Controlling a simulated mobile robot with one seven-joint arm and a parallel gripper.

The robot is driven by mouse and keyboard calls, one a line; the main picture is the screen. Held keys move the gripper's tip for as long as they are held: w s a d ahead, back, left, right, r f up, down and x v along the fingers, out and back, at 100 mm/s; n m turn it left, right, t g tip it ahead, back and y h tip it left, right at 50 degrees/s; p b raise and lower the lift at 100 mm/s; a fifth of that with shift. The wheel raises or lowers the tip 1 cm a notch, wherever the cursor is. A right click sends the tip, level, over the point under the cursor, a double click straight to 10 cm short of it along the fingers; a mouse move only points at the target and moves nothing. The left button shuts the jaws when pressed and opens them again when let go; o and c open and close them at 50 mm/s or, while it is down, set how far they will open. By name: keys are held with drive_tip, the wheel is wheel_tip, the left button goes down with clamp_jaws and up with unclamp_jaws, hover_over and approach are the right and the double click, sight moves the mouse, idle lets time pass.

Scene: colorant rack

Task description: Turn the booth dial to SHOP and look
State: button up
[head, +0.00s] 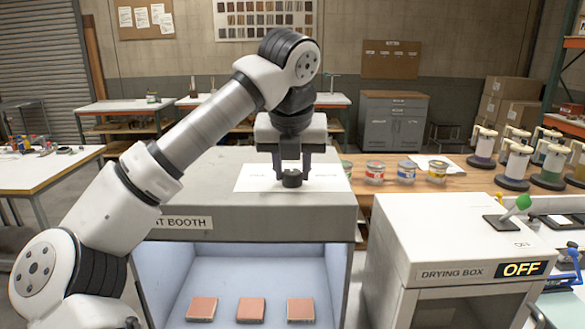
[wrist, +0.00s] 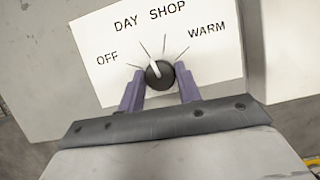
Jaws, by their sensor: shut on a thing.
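The booth dial (wrist: 163,77) is a round black knob with a white pointer on a white plate (wrist: 105,40) marked OFF, DAY, SHOP and WARM. The pointer leans up and slightly left, in line with the DAY tick. In the head view the dial (head: 292,180) is on top of the light booth (head: 320,222). My gripper (head: 292,170) points down over it. In the wrist view my gripper (wrist: 159,90) is shut on the dial, one purple finger on each side. The booth interior (head: 240,270) is lit a cool bluish white, with three reddish-pink sample blocks (head: 251,310) in it.
A drying box (head: 455,255) with an OFF display and a green-knobbed lever (head: 522,202) stands to the right. Paint cans (head: 406,171) stand on the wooden bench behind. Dispensers (head: 515,160) stand at the far right.

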drive_tip(key=m+h, duration=0.1)
drive_tip(key=m, duration=0.2)
drive_tip(key=m+h, duration=0.1)
drive_tip(key=m, duration=0.2)
drive_tip(key=shift+a+g, duration=0.15)
drive_tip(key=shift+g, duration=0.15)
idle(0.4)
drive_tip(key=o, duration=1)
drive_tip(key=b+v, duration=0.1)
drive_tip(key=v, duration=1.3)
drive_tip(key=shift+a+b, duration=0.2)
drive_tip(key=shift+b, duration=0.2)
drive_tip(key=shift+w, duration=0.1)
